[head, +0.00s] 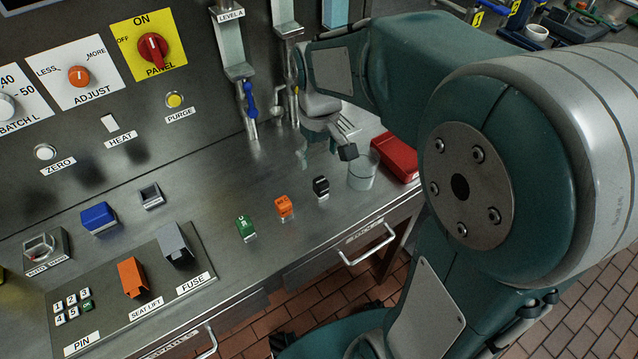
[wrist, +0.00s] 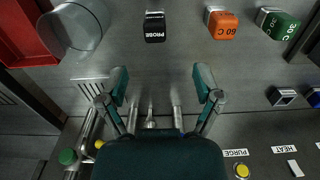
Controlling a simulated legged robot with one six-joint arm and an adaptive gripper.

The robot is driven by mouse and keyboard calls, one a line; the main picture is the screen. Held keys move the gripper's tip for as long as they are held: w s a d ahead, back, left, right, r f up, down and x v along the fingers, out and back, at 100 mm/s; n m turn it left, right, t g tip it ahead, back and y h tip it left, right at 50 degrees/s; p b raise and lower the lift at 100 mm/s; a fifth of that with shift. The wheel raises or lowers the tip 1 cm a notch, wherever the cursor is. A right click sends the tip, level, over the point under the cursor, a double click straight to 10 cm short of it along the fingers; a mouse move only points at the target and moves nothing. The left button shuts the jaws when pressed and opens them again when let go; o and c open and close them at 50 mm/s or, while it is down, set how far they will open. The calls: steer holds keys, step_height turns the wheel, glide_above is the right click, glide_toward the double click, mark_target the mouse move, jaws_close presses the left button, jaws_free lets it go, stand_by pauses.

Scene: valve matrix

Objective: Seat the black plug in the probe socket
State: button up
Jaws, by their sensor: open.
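The black plug (head: 321,187) stands on the steel counter at the right end of a row with an orange block and a green block. In the wrist view the black plug (wrist: 155,28) shows its PROBE label, ahead of my fingers. My gripper (wrist: 162,86) is open and empty, its two fingers spread wide. In the head view my gripper (head: 341,140) is above the counter, behind the plug and apart from it. A small grey housing with a dark square recess (head: 151,196) may be the probe socket; I see no readable label on it. It shows in the wrist view too (wrist: 282,97).
The orange block (head: 284,206) and green block (head: 245,228) stand left of the plug. A clear cylinder (head: 362,171) and a red tray (head: 396,157) are at its right. Levers (head: 249,100) hang on the back panel. Open counter lies between the blocks and the grey housing.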

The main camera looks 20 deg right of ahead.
mark_target(321, 181)
step_height(321, 181, down, 5)
steer(key=shift+r, duration=0.2)
steer(key=f, duration=0.5)
steer(key=shift+w+d+f, duration=0.15)
steer(key=shift+w+d, duration=0.1)
steer(key=shift+d, duration=0.05)
steer(key=shift+c, duration=0.3)
jaws_close()
